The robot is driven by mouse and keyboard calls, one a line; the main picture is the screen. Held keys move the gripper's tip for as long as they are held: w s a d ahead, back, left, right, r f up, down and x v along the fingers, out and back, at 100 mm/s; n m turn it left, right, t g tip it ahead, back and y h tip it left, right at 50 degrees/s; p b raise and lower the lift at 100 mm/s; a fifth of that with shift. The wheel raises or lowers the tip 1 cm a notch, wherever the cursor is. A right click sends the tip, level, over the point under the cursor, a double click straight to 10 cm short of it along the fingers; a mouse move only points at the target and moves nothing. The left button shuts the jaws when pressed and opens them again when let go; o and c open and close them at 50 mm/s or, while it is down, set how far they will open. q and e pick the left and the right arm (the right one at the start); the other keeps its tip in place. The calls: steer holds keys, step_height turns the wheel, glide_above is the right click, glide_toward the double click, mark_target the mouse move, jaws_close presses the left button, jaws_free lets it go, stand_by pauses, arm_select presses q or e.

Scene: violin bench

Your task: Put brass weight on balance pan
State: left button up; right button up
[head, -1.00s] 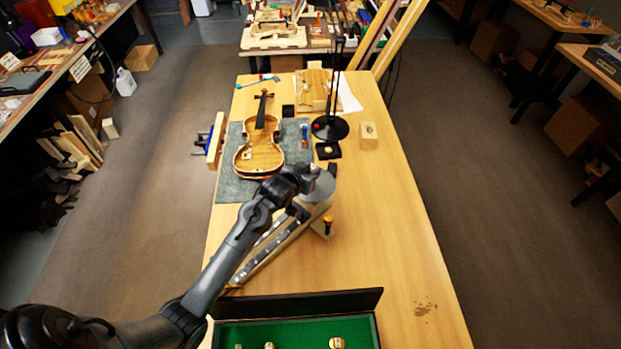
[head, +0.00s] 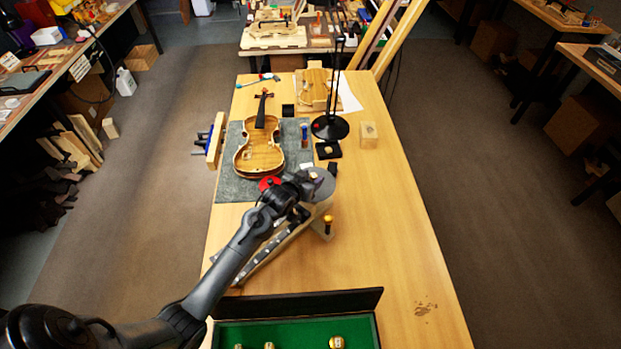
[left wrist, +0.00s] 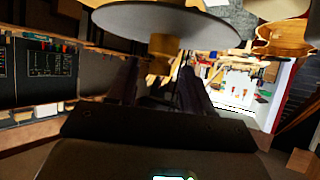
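The balance pan (head: 325,190) is a grey disc on the balance, just beyond my left gripper. It fills the top of the left wrist view (left wrist: 120,20), where the picture is upside down. The brass weight (left wrist: 163,46), with a narrower knob, stands against the pan's upper face there. It shows only as a small spot on the pan in the head view (head: 313,175). My left gripper (left wrist: 163,92) has its dark fingers apart, one on each side of the knob's line, with a gap around the weight. My right gripper is not in view.
An open case (head: 290,330) with green lining holds several brass weights at the front. A violin body (head: 260,152) lies on a grey mat (head: 235,187) behind the arm. A black lamp base (head: 330,128) stands farther back. The bench's right side is mostly clear.

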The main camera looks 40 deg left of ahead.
arm_select(q)
steer(key=shift+r, duration=0.25)
steer(key=p+v, duration=0.1)
steer(key=v, duration=1.1)
